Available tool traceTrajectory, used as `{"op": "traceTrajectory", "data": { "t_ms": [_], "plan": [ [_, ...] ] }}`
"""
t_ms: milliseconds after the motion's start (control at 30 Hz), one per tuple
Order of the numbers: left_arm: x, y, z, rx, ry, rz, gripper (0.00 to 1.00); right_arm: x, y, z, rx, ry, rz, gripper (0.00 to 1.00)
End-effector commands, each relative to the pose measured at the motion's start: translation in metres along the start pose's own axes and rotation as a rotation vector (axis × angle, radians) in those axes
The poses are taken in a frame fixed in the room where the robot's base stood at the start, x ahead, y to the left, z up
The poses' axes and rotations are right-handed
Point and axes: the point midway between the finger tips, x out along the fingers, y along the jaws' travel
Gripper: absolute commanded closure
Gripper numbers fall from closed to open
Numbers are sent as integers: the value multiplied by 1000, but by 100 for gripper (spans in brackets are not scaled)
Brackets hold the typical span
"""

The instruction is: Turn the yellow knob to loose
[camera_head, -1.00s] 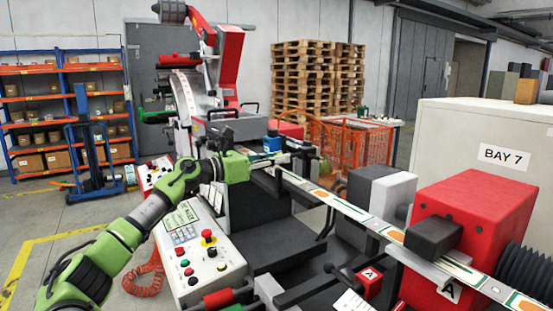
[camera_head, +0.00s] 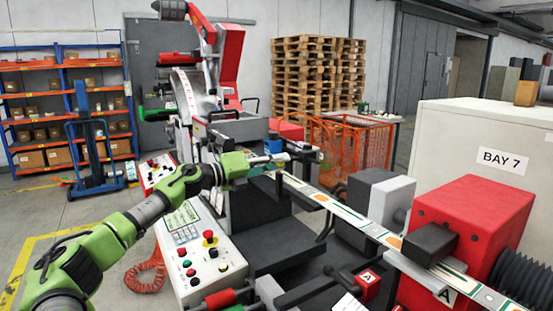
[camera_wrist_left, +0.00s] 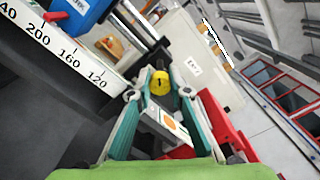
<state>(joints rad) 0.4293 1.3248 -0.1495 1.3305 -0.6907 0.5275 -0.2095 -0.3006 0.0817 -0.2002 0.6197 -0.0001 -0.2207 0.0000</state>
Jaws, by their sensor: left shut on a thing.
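The yellow knob (camera_wrist_left: 160,83), with a dark mark on its face, shows in the left wrist view between the tips of my left gripper (camera_wrist_left: 160,88). The two teal fingers close on it from either side. In the head view my left gripper (camera_head: 279,158) reaches right across the machine, beside a blue block (camera_head: 274,143). The knob is hidden there behind the gripper. My right gripper is in neither view.
A white scale with numbers (camera_wrist_left: 68,52) runs beside the gripper in the wrist view. The label web (camera_head: 340,212) runs toward the red box (camera_head: 470,220). The control panel (camera_head: 200,245) lies below my left arm. An orange mesh cart (camera_head: 350,145) stands behind.

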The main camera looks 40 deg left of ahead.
Motion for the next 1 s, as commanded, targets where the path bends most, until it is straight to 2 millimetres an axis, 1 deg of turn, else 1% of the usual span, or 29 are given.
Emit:
{"op": "traceTrajectory", "data": {
  "t_ms": [33, 300, 500, 733, 1000],
  "plan": [
    [0, -2, 1, -46, 2, 0, 100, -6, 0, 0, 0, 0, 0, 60],
    [0, -3, 1, -299, 2, 0, 100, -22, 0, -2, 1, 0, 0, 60],
    [0, -3, 1, -458, 2, -1, 100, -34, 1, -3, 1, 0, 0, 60],
    [0, -3, 0, -591, 3, -2, 100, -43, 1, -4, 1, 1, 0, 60],
    [0, -2, 0, -665, 2, -4, 100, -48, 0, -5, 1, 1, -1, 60]
  ]
}}
